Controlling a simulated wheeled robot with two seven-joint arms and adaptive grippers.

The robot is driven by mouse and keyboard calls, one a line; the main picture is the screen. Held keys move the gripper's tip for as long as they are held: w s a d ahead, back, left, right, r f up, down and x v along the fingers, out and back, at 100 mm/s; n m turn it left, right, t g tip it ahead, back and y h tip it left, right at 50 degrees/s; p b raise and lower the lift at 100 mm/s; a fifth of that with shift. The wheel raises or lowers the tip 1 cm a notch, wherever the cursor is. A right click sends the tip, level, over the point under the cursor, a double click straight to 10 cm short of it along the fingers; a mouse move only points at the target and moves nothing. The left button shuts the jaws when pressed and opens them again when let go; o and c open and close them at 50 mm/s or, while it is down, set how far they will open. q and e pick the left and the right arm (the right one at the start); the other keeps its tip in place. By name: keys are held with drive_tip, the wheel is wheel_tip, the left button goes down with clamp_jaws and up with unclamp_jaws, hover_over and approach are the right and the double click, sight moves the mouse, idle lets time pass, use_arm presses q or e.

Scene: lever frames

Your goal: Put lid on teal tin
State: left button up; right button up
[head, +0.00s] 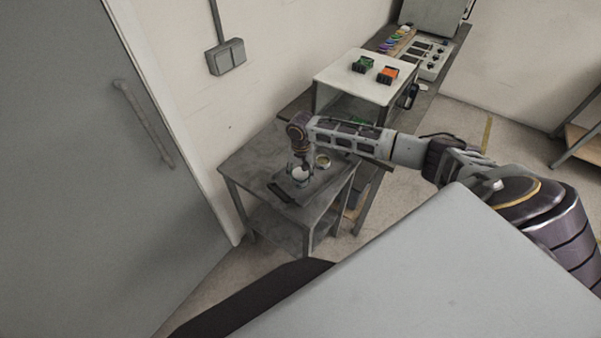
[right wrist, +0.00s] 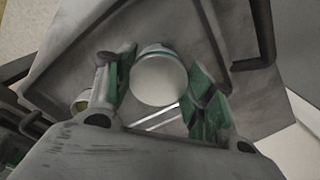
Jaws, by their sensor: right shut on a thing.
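My right gripper (head: 300,168) reaches down over the small grey table. In the right wrist view its green-padded fingers (right wrist: 160,84) are on either side of a round, white-topped lid (right wrist: 158,80) and are shut on it. A thin teal band of the teal tin (right wrist: 155,48) shows at the far edge of the lid. I cannot tell whether the lid rests on the tin or is just above it. In the head view the white round top (head: 301,175) shows under the gripper. My left gripper is not in view.
A dark tray (head: 283,193) lies under the gripper on the grey table (head: 250,160). Another round tin with a yellowish rim (head: 322,161) stands just right of it. A white raised shelf (head: 345,75) with green and orange bins stands behind. The table's left part is clear.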

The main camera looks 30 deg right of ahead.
drive_tip(key=shift+f+p, duration=0.35)
drive_tip(key=shift+p, duration=0.7)
idle(1.3)
drive_tip(key=o, duration=0.9)
drive_tip(key=shift+r+p, duration=0.8)
drive_tip(key=shift+r, duration=2.7)
drive_tip(key=shift+s+f, duration=0.1)
drive_tip(key=shift+s, duration=0.05)
